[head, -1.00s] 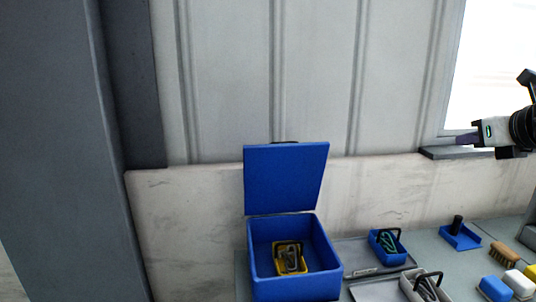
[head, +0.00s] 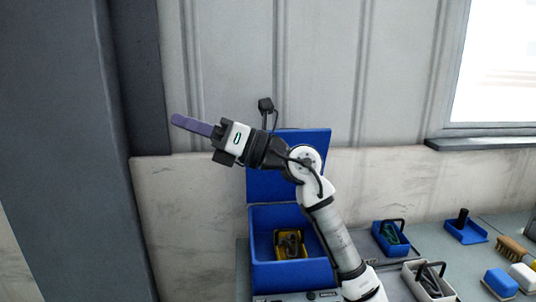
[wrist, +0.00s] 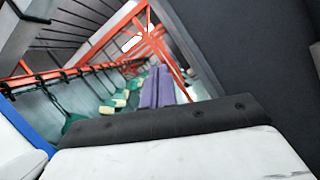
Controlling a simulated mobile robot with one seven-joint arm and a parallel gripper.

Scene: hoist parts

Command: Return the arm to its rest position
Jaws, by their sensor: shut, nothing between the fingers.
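My gripper (head: 178,120) is at the upper left in the head view, its purple fingers pointing left, held in the air above and left of the open blue box. The fingers are together with nothing between them. The fingers also show in the wrist view (wrist: 158,88), pointing away over a blurred, distant background. My arm rises from the lower right, bends at a white elbow in front of the blue box's raised lid (head: 311,143) and hides part of that lid and of the box.
The blue box (head: 263,272) holds a yellow bin (head: 291,254) with a dark part in it. To the right stand a small blue bin (head: 381,244), a grey bin (head: 412,290), a blue tray (head: 480,240), a brush (head: 511,247) and a blue block (head: 500,282). A dark pillar (head: 60,160) stands at the left.

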